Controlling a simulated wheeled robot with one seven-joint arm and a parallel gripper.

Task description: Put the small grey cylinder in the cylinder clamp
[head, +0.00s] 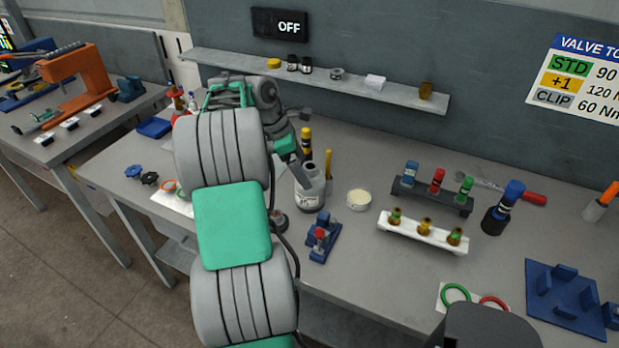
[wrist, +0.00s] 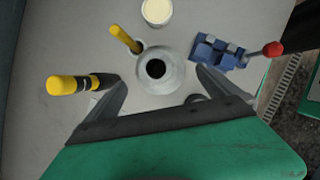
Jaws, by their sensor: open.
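A grey cylinder (head: 309,197) with a narrow neck and a pale label stands upright on the bench. In the wrist view the cylinder (wrist: 158,70) is seen from above with its dark round opening. My gripper (wrist: 159,80) is open, one finger on either side of the cylinder; I cannot tell whether either touches it. In the head view my gripper (head: 306,171) partly covers the cylinder's upper part. The blue clamp (head: 325,242) with a red knob stands just right and in front of the cylinder. The clamp (wrist: 212,52) also shows at the right of the wrist view.
A yellow-capped marker (wrist: 70,84) and a yellow stick (wrist: 122,37) stand close to the cylinder. A cream-filled round tin (head: 358,200) is to the right. A dark round item (head: 278,220) is left of the clamp. Racks (head: 424,233) of small parts stand further right.

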